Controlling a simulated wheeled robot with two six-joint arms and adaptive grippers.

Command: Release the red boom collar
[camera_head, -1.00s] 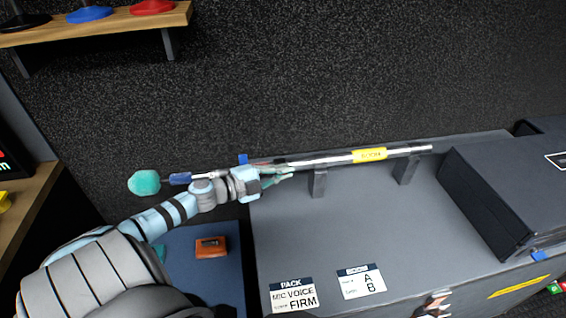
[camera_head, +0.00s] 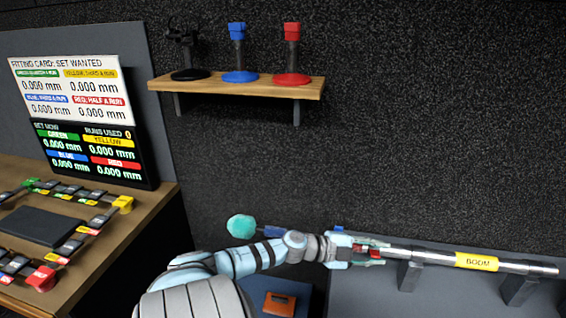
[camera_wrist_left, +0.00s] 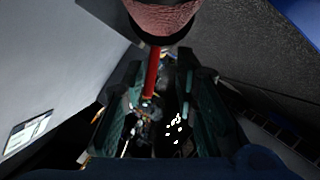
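The silver boom (camera_head: 520,266) with a yellow BOOM label runs to the right at lower right in the head view. A small red part (camera_head: 377,243), likely the red collar, shows on it by my left fingertips. My left gripper (camera_head: 372,254) is beside this end of the boom, with teal fingers. In the left wrist view the fingers stand apart, with a red bar (camera_wrist_left: 152,74) at the far end of the gap. I cannot tell whether they touch it. A teal foam ball (camera_head: 242,226) shows behind my left arm. My right gripper is out of view.
The boom lies on grey supports (camera_head: 411,274) on a grey case. A wooden shelf (camera_head: 240,88) holds black, blue and red stands. At left are a desk (camera_head: 120,235) with tagged parts and a screen (camera_head: 95,150) reading 0.000 mm. An orange box (camera_head: 279,303) lies below my arm.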

